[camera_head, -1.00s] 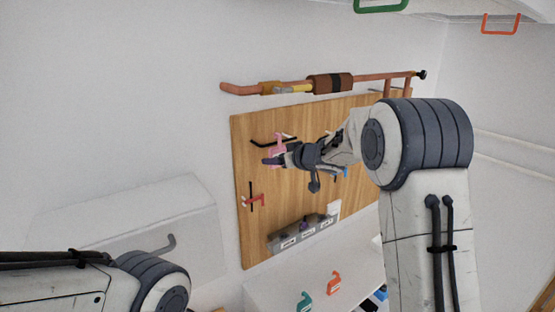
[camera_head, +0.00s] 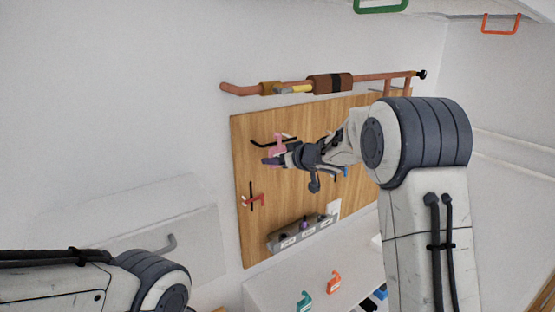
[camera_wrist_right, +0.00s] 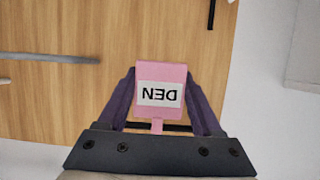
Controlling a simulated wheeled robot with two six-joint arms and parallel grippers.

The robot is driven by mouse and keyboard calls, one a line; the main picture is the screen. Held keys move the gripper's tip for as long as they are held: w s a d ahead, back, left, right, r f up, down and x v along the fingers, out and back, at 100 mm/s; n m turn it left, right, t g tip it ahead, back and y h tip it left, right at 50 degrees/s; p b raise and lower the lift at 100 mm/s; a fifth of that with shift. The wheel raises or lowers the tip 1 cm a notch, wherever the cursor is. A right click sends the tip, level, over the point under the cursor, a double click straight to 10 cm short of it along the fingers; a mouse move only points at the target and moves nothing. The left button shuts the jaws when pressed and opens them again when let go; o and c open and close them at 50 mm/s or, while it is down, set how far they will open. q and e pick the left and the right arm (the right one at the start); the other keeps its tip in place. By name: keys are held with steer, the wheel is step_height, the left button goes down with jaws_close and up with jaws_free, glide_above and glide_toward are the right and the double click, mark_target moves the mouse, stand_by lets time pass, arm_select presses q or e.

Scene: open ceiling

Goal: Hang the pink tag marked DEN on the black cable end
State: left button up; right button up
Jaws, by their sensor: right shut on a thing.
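The pink tag (camera_wrist_right: 160,98) marked DEN is held between the fingers of my right gripper (camera_wrist_right: 160,100); its lettering is upside down in the right wrist view. In the head view the pink tag (camera_head: 278,145) is at the upper left of the wooden board, at the tip of my right gripper (camera_head: 272,161). A black cable end (camera_head: 259,143) shows beside the tag. A dark bar crosses by the tag's narrow hook in the wrist view; I cannot tell whether the hook is around it. My left gripper is out of view.
The wooden board (camera_head: 244,232) has a red-and-black cable piece (camera_head: 252,198) lower down and a labelled tray (camera_head: 302,234) at its foot. A copper pipe (camera_head: 238,91) runs above. A teal tag (camera_head: 304,301) and an orange tag (camera_head: 334,283) lie on the white surface below.

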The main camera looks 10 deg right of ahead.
steer(key=shift+f+b, duration=0.4)
steer(key=shift+f, duration=0.35)
stand_by(0.4)
steer(key=o, duration=1.4)
